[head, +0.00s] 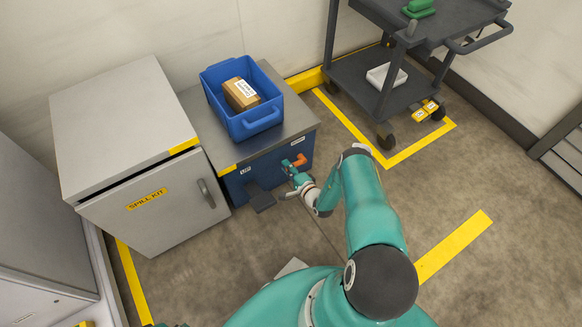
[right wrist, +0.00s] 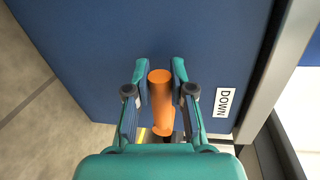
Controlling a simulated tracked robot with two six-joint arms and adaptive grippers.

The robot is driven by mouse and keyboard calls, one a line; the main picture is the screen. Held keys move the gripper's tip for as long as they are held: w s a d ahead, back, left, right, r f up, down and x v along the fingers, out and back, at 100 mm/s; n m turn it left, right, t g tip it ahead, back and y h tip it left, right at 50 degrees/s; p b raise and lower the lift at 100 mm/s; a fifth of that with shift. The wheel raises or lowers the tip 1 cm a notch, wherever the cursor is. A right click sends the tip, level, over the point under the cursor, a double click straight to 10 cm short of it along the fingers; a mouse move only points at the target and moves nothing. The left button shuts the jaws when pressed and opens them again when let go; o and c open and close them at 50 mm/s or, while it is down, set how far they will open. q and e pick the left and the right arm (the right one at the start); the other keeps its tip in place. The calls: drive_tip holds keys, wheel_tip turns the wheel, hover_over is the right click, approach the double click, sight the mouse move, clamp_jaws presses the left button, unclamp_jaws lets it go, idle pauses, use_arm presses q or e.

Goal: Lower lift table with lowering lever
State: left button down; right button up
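The blue lift table (head: 262,168) has a grey top and stands against the wall beside a spill kit cabinet. Its orange lowering lever (head: 299,160) sticks out from the blue side, and the lever also shows in the right wrist view (right wrist: 160,108). My right gripper (head: 292,170) is at the lever. A DOWN label (right wrist: 226,102) is on the panel right of the lever. My left gripper is not in view.
A blue bin (head: 258,122) with a brown box (head: 241,94) sits on the table top. The grey spill kit cabinet (head: 122,125) stands left. A dark cart (head: 352,85) stands at the back right. Floor right is clear.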

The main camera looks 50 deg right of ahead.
drive_tip(key=o, duration=0.4)
drive_tip(key=shift+a, duration=0.1)
drive_tip(key=shift+s, duration=0.2)
drive_tip(key=v, duration=1.1)
drive_tip(key=shift+s, duration=0.3)
drive_tip(key=shift+r, duration=0.1)
